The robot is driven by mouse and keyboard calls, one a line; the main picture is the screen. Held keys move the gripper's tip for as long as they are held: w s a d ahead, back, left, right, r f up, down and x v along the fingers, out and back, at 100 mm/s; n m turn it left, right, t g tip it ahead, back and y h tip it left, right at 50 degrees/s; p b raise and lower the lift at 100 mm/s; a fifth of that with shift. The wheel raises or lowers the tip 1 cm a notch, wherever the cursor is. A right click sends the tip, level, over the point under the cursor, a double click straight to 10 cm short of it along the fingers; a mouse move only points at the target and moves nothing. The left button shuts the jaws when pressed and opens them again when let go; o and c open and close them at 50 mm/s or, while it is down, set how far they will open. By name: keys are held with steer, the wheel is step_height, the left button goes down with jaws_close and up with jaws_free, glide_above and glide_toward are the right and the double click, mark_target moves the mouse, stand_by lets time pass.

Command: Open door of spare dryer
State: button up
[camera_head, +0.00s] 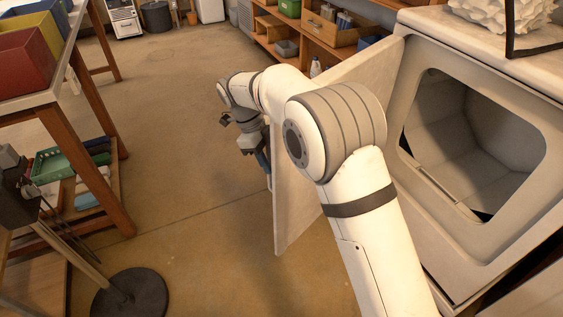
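The white dryer (520,262) stands at the right, with its large rounded opening uncovered and its grey drum (465,150) in view. Its flat, pale door (292,195) is swung well out from the opening and stands upright over the floor. My white arm crosses in front of the door and covers its upper middle. My gripper (262,165) is at the door's left edge, pointing down. Its fingers are small and partly hidden, so I cannot tell if they touch the door or how wide they are.
A wooden-legged table (35,98) with coloured bins is at the left, with a green crate (62,162) below. A round black stand base (130,293) is at the lower left. Wooden shelves (318,38) stand behind. The floor between is clear.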

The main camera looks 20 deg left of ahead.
steer(key=shift+r, duration=0.1)
steer(key=p+v, duration=0.2)
steer(key=v, duration=0.5)
steer(key=shift+r, duration=0.3)
steer(key=shift+a, duration=0.15)
steer(key=shift+c, duration=0.5)
